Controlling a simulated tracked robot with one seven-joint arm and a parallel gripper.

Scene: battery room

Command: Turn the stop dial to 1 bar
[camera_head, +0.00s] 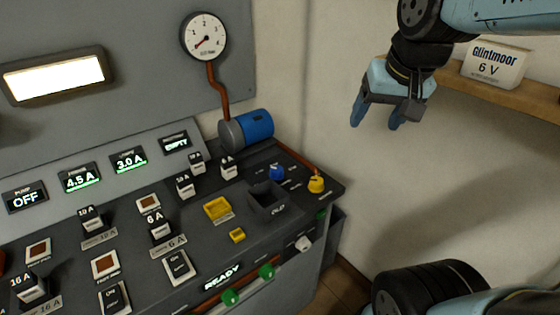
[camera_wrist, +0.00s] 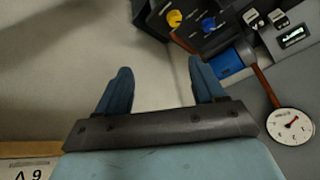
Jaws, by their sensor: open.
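Two small dials sit at the right end of the console: a blue knob (camera_head: 277,173) and a yellow knob (camera_head: 316,184). Their labels are too small to read, so I cannot tell which is the stop dial. In the wrist view the yellow knob (camera_wrist: 175,18) and blue knob (camera_wrist: 208,25) show at the top. A round pressure gauge (camera_head: 204,37) hangs on the wall, its red needle pointing lower left, near the low end of the scale; it also shows in the wrist view (camera_wrist: 291,126). My gripper (camera_head: 376,119) is open and empty, up and right of the dials, touching nothing.
A blue cylinder (camera_head: 254,127) with a copper pipe lies behind the dials. A dark bin (camera_head: 266,200) and yellow block (camera_head: 217,208) are left of them. A wooden shelf (camera_head: 500,90) holds a "Glintmoor 6 V" box (camera_head: 495,65). Space between gripper and console looks clear.

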